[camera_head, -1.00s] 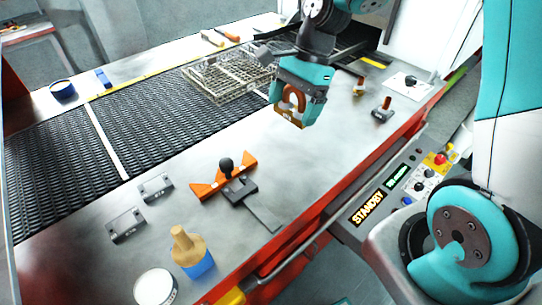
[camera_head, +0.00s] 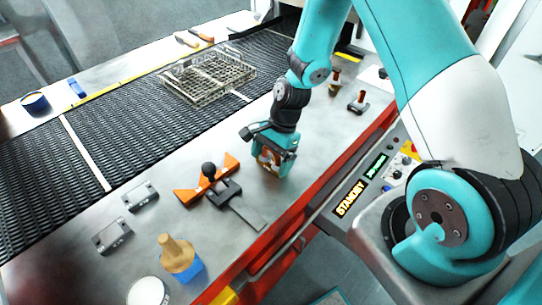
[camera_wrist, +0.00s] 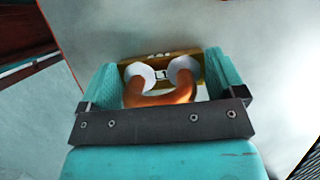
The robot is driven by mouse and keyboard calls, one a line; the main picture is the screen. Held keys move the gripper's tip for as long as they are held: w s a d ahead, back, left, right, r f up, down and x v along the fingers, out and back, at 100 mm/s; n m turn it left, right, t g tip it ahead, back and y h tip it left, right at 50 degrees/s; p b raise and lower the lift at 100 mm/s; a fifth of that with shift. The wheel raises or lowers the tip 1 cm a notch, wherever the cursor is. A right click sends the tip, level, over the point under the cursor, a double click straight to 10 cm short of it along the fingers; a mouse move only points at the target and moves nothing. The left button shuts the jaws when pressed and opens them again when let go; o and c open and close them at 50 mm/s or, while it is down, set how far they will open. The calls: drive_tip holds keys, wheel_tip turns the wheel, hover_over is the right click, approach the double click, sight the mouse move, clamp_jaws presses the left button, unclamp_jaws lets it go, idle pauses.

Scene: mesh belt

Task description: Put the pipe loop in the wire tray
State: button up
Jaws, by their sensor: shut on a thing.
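The pipe loop (camera_wrist: 160,95) is a copper-coloured U-shaped pipe with pale round ends and a brass-coloured block beside it. My gripper (camera_head: 270,163) is shut on the loop, with a teal finger on either side of it in the wrist view (camera_wrist: 160,80). In the head view only a little of the loop (camera_head: 267,157) shows between the fingers. The gripper is low over the metal table; whether the loop touches it I cannot tell. The wire tray (camera_head: 208,78), a divided wire basket, sits on the mesh belt, behind and left of my gripper, and looks empty.
A black-knobbed clamp on an orange bracket (camera_head: 221,180) stands just left of my gripper. Small black-based fittings (camera_head: 358,103) stand to the right. A blue-based brush (camera_head: 180,262) and a white round pot (camera_head: 148,292) are at the front. The dark belt (camera_head: 115,125) has free room left of the tray.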

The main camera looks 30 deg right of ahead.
drive_tip(key=shift+f, duration=0.1)
drive_tip(key=o, duration=1.1)
